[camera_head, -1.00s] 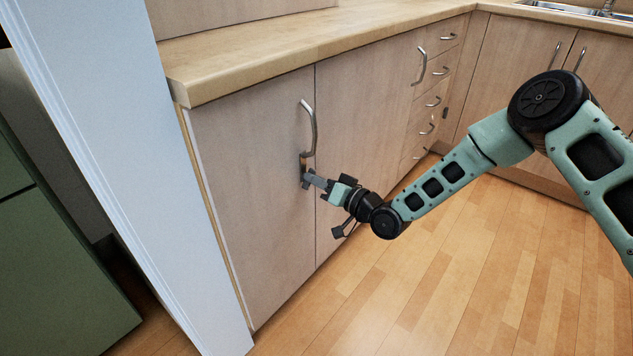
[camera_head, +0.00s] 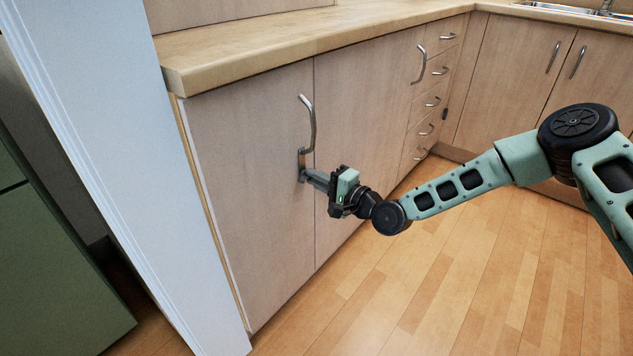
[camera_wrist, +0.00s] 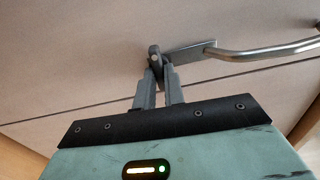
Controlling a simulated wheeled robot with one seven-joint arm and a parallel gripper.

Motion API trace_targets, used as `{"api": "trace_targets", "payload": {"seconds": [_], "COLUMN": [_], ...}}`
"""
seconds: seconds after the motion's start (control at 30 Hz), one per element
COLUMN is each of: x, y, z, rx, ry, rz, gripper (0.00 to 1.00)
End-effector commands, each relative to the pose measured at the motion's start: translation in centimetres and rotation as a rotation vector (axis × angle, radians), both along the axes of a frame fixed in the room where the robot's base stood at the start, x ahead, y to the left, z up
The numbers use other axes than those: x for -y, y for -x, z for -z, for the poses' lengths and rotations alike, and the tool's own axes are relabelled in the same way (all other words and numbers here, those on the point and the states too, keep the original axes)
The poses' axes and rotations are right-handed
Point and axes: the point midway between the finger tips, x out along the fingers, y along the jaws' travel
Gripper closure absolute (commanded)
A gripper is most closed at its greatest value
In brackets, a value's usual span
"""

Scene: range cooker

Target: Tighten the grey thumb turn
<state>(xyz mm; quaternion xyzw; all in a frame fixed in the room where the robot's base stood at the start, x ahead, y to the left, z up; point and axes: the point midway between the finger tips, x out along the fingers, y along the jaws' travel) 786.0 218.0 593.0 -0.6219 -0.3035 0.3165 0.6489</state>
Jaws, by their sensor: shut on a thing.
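The grey thumb turn (camera_wrist: 155,58) is a small knob on the cabinet door front, at the end of a flat metal plate (camera_wrist: 190,52) below the curved door handle (camera_head: 309,122). My gripper (camera_wrist: 158,75) is shut on the thumb turn, with one finger on each side of it. In the head view my gripper (camera_head: 308,177) reaches the door from the right, and its fingers hide most of the thumb turn.
The handle bar (camera_wrist: 270,51) runs close beside my fingers. A wooden worktop (camera_head: 300,45) overhangs the doors above. A white panel (camera_head: 110,150) stands at the left. The wooden floor (camera_head: 420,280) in front is clear.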

Motion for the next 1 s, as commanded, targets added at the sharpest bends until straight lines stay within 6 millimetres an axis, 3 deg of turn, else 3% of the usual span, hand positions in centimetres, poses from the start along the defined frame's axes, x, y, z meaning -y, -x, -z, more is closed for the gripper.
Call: {"api": "trace_targets", "payload": {"seconds": [0.5, 1.0], "x": [-0.01, -0.04], "y": [0.08, 0.09], "z": [0.44, 0.37], "rx": [-0.31, -0.394], "ry": [-0.242, -0.305], "rz": [0.0, 0.001], "gripper": [1.0, 1.0]}}
